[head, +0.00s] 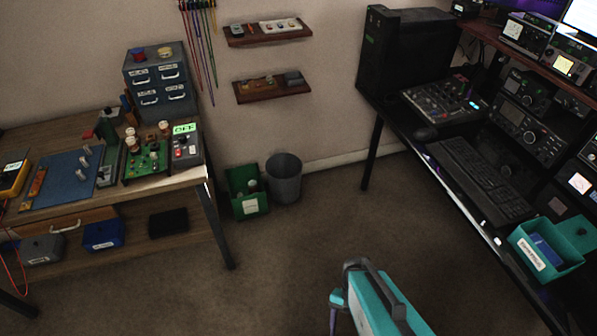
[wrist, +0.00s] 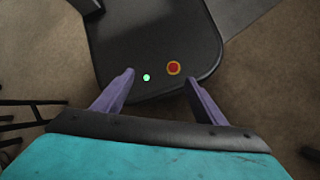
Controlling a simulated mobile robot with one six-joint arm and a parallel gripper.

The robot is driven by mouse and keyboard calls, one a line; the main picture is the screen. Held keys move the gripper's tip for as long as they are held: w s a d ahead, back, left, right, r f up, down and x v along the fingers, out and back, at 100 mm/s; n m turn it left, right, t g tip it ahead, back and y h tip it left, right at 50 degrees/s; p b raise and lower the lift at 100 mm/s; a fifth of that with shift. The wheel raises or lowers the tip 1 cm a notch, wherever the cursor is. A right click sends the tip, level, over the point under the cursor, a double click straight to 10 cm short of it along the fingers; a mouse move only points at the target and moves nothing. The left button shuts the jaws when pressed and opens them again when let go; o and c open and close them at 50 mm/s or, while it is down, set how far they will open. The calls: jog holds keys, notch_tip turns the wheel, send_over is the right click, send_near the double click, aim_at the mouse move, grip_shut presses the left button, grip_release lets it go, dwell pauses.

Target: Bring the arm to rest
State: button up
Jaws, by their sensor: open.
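My gripper (wrist: 160,82) is open and empty in the wrist view. Its two purple fingers are spread wide apart, with nothing between them. In the head view my teal arm shows at the bottom, right of centre, over bare carpet. One purple finger of my gripper (head: 333,321) shows there, cut off by the lower edge. My gripper points down and touches nothing that I can see. Below it in the wrist view is a dark rounded platform with a green light and a red button, which looks like my own base.
A wooden workbench (head: 60,219) with electronics stands at the left. A dark desk (head: 440,205) with radios, a keyboard (head: 480,178) and a teal box (head: 545,252) stands at the right. A green bin (head: 247,192) and grey bin (head: 284,178) stand by the wall. The carpet (head: 290,245) between is clear.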

jog(key=n, duration=0.4)
jog(key=w+d+n, duration=0.1)
jog(key=n, duration=0.1)
jog(key=shift+f+t+h, duration=0.2)
jog(key=shift+t+h, duration=0.1)
jog(key=shift+t, duration=0.1)
jog(key=c, duration=0.8)
jog(key=shift+d, duration=0.15)
jog(key=shift+c, duration=0.3)
